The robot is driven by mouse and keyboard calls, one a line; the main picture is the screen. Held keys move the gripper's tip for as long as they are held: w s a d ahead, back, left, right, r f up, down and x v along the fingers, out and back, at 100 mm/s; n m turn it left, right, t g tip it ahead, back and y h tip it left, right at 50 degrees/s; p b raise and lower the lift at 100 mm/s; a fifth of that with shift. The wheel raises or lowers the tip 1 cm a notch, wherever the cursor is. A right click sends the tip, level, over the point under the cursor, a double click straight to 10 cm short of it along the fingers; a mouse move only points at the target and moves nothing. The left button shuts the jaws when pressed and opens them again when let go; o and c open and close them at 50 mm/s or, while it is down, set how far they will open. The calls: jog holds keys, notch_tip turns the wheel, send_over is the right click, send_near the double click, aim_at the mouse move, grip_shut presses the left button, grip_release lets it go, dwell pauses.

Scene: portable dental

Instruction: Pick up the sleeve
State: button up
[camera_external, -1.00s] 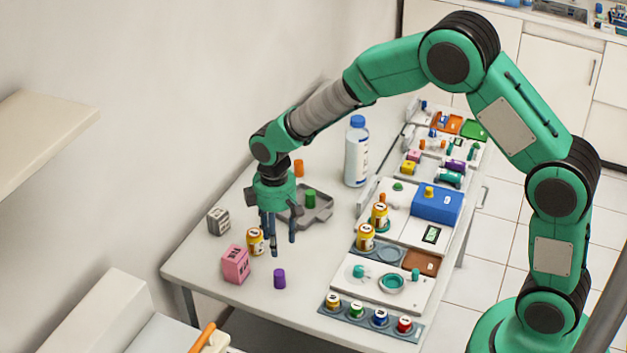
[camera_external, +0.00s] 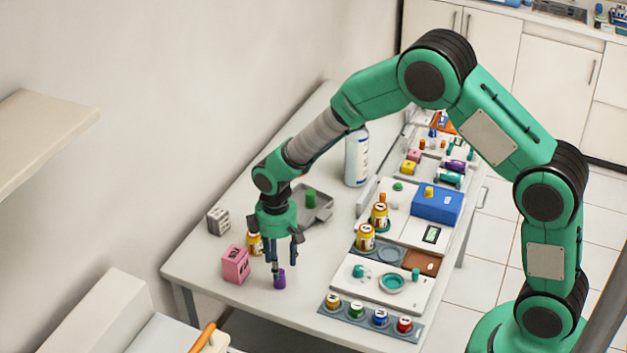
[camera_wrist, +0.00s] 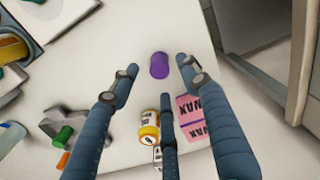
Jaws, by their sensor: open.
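The sleeve seems to be the small purple cylinder (camera_external: 280,279), standing on the table near its front edge. It also shows in the wrist view (camera_wrist: 159,65), between and a little beyond my fingertips. My gripper (camera_external: 281,268) points down just above and beside it, with a finger overlapping it in the external view. In the wrist view my gripper (camera_wrist: 160,85) has its three fingers spread and nothing between them. I cannot tell whether a finger touches the cylinder.
A pink WAX box (camera_external: 235,264) and a yellow jar (camera_external: 254,243) stand close left of my gripper. A grey box (camera_external: 218,221) and a grey tray (camera_external: 322,213) lie behind. A rack of several jars (camera_external: 370,319) is at front right.

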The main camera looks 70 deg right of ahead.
jog(key=shift+f, duration=0.15)
jog(key=shift+w+d+f+b, duration=0.1)
jog(key=shift+f+b, duration=0.6)
jog(key=shift+f, duration=1.9)
jog(key=shift+c, duration=0.3)
jog(key=c, duration=0.7)
jog(key=shift+c, duration=0.2)
